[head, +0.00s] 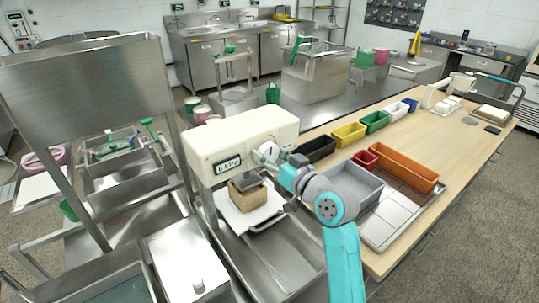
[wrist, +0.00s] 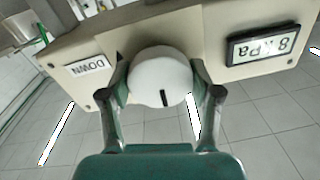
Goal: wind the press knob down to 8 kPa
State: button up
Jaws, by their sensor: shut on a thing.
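The press is a cream box-shaped head (head: 240,143) standing over a metal tray. Its round white knob (wrist: 162,82) sits between my fingers in the wrist view, with a short black mark on its face. A black triangle and a "DOWN" label (wrist: 87,68) are on the panel beside it. The display (wrist: 263,45) reads 8 kPa, upside down in the wrist view; it also shows in the head view (head: 229,163). My gripper (wrist: 162,88) is shut on the knob, one finger on each side. Under the press head, a dark plate touches or nearly touches a brown block (head: 248,199).
A wooden table (head: 447,142) to the right holds coloured bins, including a grey bin (head: 354,186) and an orange bin (head: 396,170) close to my arm. Steel sinks and frames stand at the left. The floor at the right is clear.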

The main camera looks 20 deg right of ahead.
jog(key=o, duration=1.1)
jog(key=shift+o, duration=0.2)
jog(key=v, duration=1.2)
